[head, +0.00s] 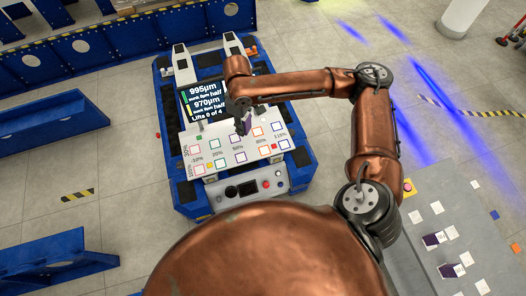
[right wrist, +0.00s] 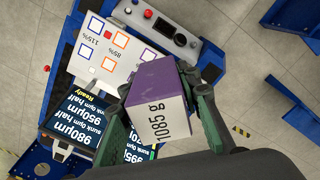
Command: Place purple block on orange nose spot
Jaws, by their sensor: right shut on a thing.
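My right gripper (head: 241,112) is over the white panel (head: 226,146) of the blue cart. It is shut on a purple block (head: 243,126), held above the panel. In the right wrist view the block (right wrist: 158,88) sits between the fingers, with a white label reading 1085 g. The panel has two rows of coloured square outlines, with percentages between the rows. Two are orange: the far orange spot (head: 257,131) and the near orange spot (head: 264,149). In the right wrist view an orange square (right wrist: 121,40) lies clear beyond the block. My left gripper is out of view.
The cart carries a black screen (head: 210,100) and a control box (head: 241,188) with knobs. More purple blocks (head: 433,240) stand on a grey mat (head: 425,205) at the lower right. Blue racks (head: 50,120) stand at the left. The floor around the cart is largely open.

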